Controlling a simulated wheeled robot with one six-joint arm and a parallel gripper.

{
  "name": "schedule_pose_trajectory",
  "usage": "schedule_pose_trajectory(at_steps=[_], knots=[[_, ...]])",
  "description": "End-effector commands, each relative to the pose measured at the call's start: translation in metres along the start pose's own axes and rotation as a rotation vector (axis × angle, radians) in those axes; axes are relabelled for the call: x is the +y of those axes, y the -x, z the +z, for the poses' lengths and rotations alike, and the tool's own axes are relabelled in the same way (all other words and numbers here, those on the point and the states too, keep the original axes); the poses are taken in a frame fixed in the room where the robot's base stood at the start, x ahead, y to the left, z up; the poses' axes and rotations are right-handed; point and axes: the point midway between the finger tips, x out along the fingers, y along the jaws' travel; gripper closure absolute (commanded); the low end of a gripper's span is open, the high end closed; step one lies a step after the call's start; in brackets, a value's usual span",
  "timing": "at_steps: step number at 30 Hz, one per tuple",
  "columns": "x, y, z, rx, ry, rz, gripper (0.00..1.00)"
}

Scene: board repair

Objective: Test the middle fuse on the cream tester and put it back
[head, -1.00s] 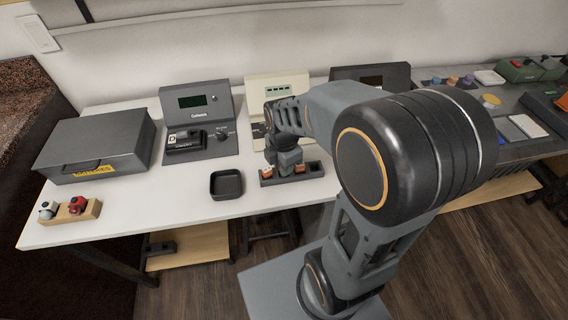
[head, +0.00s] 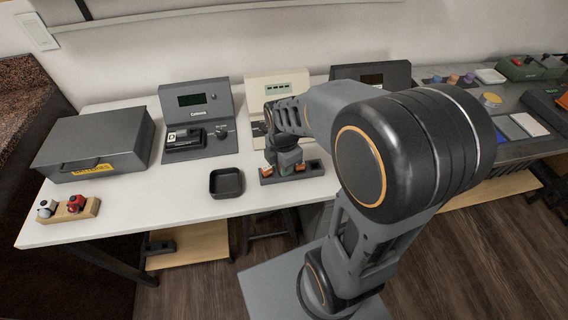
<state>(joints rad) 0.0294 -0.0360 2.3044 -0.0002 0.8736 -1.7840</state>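The cream tester (head: 263,91) stands at the back of the white table, with a small green display on its upright panel. My arm hides much of its lower part. A dark fuse rack (head: 315,170) lies near the table's front edge, with orange-brown parts showing at my gripper's left and right. My gripper (head: 287,168) points down at the middle of this rack, very low over it or touching it. The middle fuse cannot be made out behind the gripper. The fingertips are too small and hidden to show whether they are open or shut.
A small black tray (head: 226,194) sits left of the rack. A dark grey tester (head: 206,113) stands left of the cream one, and another dark unit (head: 398,72) is right. A grey case (head: 88,143) and a wooden block with knobs (head: 90,213) are far left.

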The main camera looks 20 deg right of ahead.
Motion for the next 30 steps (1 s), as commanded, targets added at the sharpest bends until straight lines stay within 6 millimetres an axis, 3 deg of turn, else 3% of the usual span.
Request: schedule_pose_trajectory(at_steps=[8, 9, 15, 18, 22, 27, 30], knots=[[0.0, -0.0009, 0.0, 0.0, 0.0, 0.0, 1.0], [0.0, -0.0009, 0.0, 0.0, 0.0, 0.0, 0.75], [0.0, -0.0008, 0.0, 0.0, 0.0, 0.0, 0.56], [0.0, -0.0008, 0.0, 0.0, 0.0, 0.0, 0.48], [0.0, -0.0008, 0.0, 0.0, 0.0, 0.0, 0.48], [0.0, -0.0008, 0.0, 0.0, 0.0, 0.0, 0.33], [0.0, -0.0008, 0.0, 0.0, 0.0, 0.0, 0.33]])
